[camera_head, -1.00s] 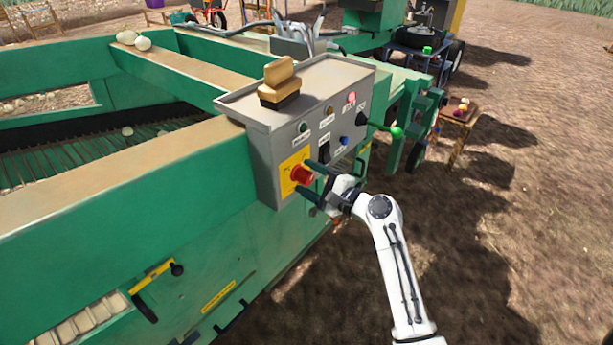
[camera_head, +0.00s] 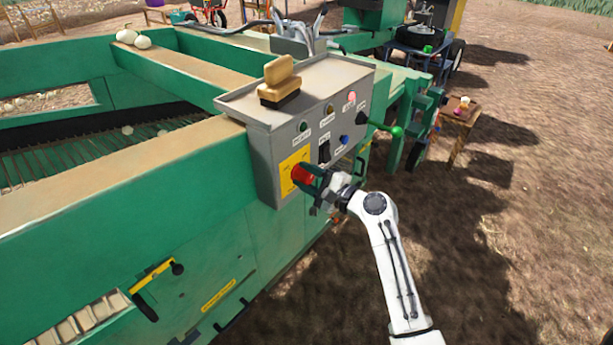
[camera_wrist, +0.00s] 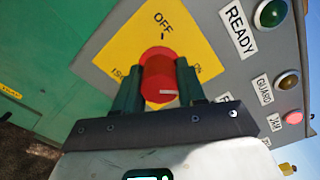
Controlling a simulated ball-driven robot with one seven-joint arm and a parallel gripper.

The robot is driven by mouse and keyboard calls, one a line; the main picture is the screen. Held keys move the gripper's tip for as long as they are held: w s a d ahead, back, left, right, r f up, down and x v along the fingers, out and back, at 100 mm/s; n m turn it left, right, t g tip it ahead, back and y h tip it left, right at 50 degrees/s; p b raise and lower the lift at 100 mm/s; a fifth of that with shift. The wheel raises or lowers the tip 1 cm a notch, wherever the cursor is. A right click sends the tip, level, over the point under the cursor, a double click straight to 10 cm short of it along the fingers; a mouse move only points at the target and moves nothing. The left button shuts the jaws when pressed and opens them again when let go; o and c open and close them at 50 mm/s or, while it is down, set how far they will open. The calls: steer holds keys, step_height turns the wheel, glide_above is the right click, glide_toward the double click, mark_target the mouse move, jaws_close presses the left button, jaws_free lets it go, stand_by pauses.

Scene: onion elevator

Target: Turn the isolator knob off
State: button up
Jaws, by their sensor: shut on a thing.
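The isolator knob (camera_wrist: 158,72) is red and round, on a yellow plate (camera_wrist: 128,42) on the grey control box. In the wrist view OFF is printed above the knob and ON to its right; another word at the left is partly hidden. A short white mark shows on the knob's near face, toward its lower right. My gripper (camera_wrist: 158,82) is shut on the knob, with one dark green finger on each side. In the head view the knob (camera_head: 301,173) shows at the tip of my gripper (camera_head: 313,180), which partly covers it.
The control box (camera_head: 262,150) carries lamps, a black switch and a green-tipped lever (camera_head: 397,131) at the right. A brush (camera_head: 279,82) rests on top of it. The green machine frame (camera_head: 120,195) fills the left. Bare soil lies open at the right.

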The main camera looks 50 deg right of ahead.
steer(key=shift+f+n+b, duration=0.1)
steer(key=shift+n+b, duration=0.2)
steer(key=n+b, duration=0.2)
steer(key=n, duration=0.1)
steer(key=shift+f+n+b, duration=0.1)
steer(key=shift+n+b, duration=0.2)
steer(key=shift+b, duration=0.1)
steer(key=n+b, duration=0.4)
steer(key=n, duration=0.1)
steer(key=n+b, duration=0.4)
steer(key=n, duration=0.1)
steer(key=shift+n, duration=0.3)
steer(key=shift+r+n+b, duration=0.2)
steer(key=shift+n+b, duration=0.35)
steer(key=shift+n, duration=0.2)
steer(key=shift+r+n+b, duration=0.15)
steer(key=shift+n+b, duration=0.35)
steer(key=shift+n, duration=0.25)
steer(key=shift+r, duration=0.1)
steer(key=o, duration=1.1)
steer(key=shift+c, duration=0.2)
